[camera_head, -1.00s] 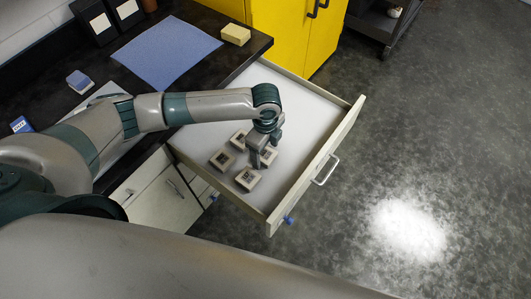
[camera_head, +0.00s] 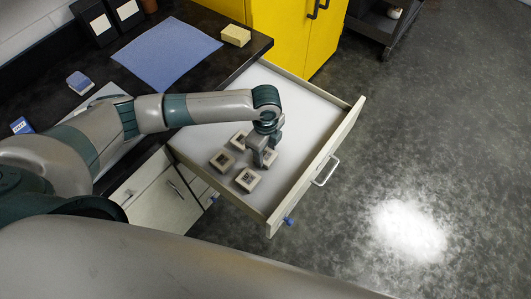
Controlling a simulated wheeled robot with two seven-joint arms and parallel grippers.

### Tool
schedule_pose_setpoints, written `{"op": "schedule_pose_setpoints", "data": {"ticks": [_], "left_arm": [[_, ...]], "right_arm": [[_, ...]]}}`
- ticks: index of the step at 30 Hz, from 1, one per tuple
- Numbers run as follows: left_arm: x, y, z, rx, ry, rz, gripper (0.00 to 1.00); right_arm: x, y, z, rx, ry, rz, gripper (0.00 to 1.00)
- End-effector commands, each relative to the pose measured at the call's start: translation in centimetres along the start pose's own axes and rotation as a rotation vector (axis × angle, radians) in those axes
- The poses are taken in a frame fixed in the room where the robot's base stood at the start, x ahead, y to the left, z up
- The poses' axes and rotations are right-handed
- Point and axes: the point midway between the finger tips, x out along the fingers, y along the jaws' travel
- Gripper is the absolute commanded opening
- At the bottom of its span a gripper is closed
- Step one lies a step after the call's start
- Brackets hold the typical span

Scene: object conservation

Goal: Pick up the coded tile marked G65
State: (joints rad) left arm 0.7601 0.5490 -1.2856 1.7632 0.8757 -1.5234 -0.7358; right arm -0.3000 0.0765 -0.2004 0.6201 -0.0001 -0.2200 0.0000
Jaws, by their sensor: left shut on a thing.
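Several square beige coded tiles with dark printed tops lie in the open white drawer (camera_head: 300,108). One tile (camera_head: 238,139) is at the back left of the group, one (camera_head: 222,159) at the left, and one (camera_head: 248,179) at the front. My left gripper (camera_head: 262,162) reaches down into the drawer and is shut on another tile (camera_head: 269,157) at the right of the group. The fingers partly cover that tile. The markings are too small to read, so I cannot tell which tile is G65. My right gripper is not in view.
The drawer's front panel with its handle (camera_head: 325,171) stands out over the grey floor. The dark counter holds a blue cloth (camera_head: 167,53), a yellow sponge (camera_head: 236,36) and small blue-and-white boxes (camera_head: 80,82). A yellow cabinet (camera_head: 285,35) stands behind the drawer.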

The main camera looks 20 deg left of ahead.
Motion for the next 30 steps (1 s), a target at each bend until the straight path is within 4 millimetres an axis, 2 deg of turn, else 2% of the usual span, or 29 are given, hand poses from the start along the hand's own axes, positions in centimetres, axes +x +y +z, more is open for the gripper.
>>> {"op": "schedule_pose_setpoints", "data": {"ticks": [7, 12, 24, 30], "left_arm": [[-1.4, -0.1, 0.0, 0.000, 0.001, -0.002, 0.20], [-4.0, -0.1, 0.0, 0.001, 0.001, -0.004, 0.20], [-8.5, 1.6, -7.7, 0.005, 0.004, -0.004, 0.20], [-10.2, 2.2, -10.2, 0.002, 0.002, -0.003, 0.20]], "right_arm": [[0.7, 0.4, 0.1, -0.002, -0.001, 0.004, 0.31], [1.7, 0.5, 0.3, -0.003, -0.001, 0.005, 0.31], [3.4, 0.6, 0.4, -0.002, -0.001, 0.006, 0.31], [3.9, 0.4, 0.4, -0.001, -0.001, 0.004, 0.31]]}}
